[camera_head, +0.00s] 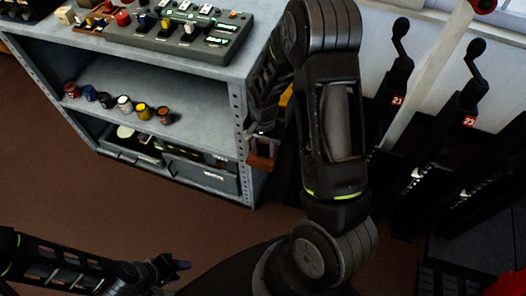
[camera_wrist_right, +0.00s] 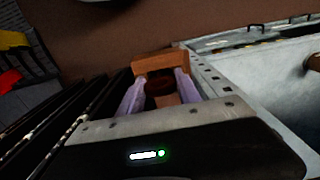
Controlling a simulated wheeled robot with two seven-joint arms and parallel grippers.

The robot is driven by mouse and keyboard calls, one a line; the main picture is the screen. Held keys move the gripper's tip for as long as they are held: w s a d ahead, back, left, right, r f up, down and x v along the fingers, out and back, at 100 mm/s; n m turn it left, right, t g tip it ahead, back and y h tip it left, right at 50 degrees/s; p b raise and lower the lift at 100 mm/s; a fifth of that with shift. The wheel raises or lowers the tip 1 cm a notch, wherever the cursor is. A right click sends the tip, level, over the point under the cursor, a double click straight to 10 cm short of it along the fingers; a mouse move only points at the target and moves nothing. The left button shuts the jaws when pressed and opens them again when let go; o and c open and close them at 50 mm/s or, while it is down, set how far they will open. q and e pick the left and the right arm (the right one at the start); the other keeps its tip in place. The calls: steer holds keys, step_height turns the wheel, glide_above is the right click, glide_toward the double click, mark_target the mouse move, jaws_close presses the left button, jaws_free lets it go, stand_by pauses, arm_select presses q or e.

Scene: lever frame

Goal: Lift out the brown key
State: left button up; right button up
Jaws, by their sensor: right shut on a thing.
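My right gripper (camera_wrist_right: 160,86) is down beside the corner post of the grey shelf unit. Its two pale purple fingers stand on either side of a dark brown piece (camera_wrist_right: 160,88), which looks like the brown key, and are shut on it. Just beyond the fingertips is a wooden holder (camera_wrist_right: 160,63); I cannot tell whether the key is still seated in it. In the head view the wooden holder (camera_head: 262,161) shows at the post, and my right arm hides much of this spot. My left gripper (camera_head: 178,267) is low at the left, over the floor, away from the shelf; its opening is unclear.
The grey shelf unit (camera_head: 200,72) carries a control panel (camera_head: 180,38) on top and several small coloured jars (camera_head: 124,103) below. Black levers (camera_head: 398,75) marked 23 stand at the right. Brown floor (camera_head: 60,160) lies open in front of the shelf.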

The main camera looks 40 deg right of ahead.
steer(key=shift+c, duration=1.2)
steer(key=shift+r, duration=0.1)
steer(key=shift+r+p, duration=2.05)
steer(key=shift+r, duration=0.5)
steer(key=s+a+r+p, duration=0.2)
steer(key=a+r+p, duration=0.1)
steer(key=r+p, duration=0.2)
steer(key=shift+s+a, duration=0.3)
steer(key=shift+a, duration=0.1)
